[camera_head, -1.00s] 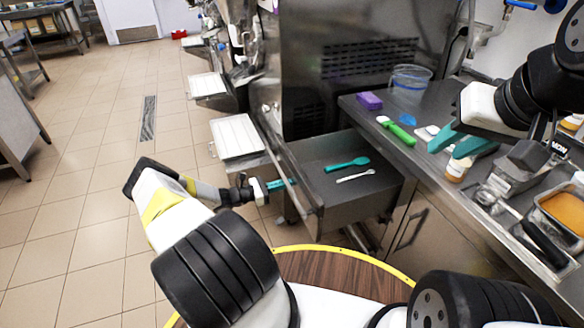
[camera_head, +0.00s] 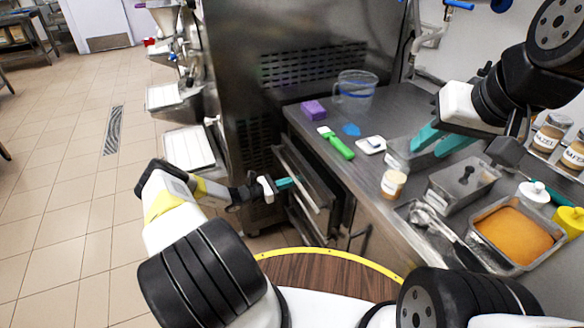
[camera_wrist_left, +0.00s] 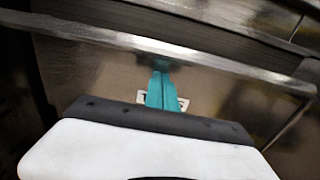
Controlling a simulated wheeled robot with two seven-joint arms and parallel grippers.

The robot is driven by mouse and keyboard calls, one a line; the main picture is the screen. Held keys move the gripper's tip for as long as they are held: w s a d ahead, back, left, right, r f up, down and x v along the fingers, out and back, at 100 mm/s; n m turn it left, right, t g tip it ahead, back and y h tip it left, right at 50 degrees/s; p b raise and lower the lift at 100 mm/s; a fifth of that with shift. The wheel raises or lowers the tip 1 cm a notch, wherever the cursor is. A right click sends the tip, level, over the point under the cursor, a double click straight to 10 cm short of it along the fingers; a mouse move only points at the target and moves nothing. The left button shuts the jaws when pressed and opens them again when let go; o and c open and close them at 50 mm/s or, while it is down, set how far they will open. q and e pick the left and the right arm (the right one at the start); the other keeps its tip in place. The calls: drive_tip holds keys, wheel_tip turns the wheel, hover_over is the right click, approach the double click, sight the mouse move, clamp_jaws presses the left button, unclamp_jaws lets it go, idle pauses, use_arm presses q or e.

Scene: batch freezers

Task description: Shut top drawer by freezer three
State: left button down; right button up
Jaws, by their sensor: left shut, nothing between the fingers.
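The top drawer (camera_head: 308,172) is under the steel counter, beside the large steel freezer. Its front stands close to the cabinet, and the inside with its utensils no longer shows. I cannot tell whether it is fully flush. My left gripper (camera_head: 288,183) is shut and empty, with its teal fingertips at the drawer front. In the left wrist view the shut fingers (camera_wrist_left: 160,88) point at the steel drawer front (camera_wrist_left: 90,75), below a long metal rail, and partly cover a small white label. My right gripper (camera_head: 440,140) is open and empty above the counter.
The counter (camera_head: 335,112) holds a purple block (camera_head: 314,110), a clear container (camera_head: 356,92), a green-handled tool (camera_head: 338,145), jars and an orange-filled pan (camera_head: 512,235). Tiled floor (camera_head: 70,190) at left is open.

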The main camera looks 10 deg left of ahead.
use_arm(q)
drive_tip(key=x, duration=0.5)
drive_tip(key=shift+w+d, duration=0.15)
drive_tip(key=shift+d, duration=0.1)
drive_tip(key=shift+w+d+r, duration=0.1)
drive_tip(key=shift+d, duration=0.1)
drive_tip(key=shift+r, duration=0.1)
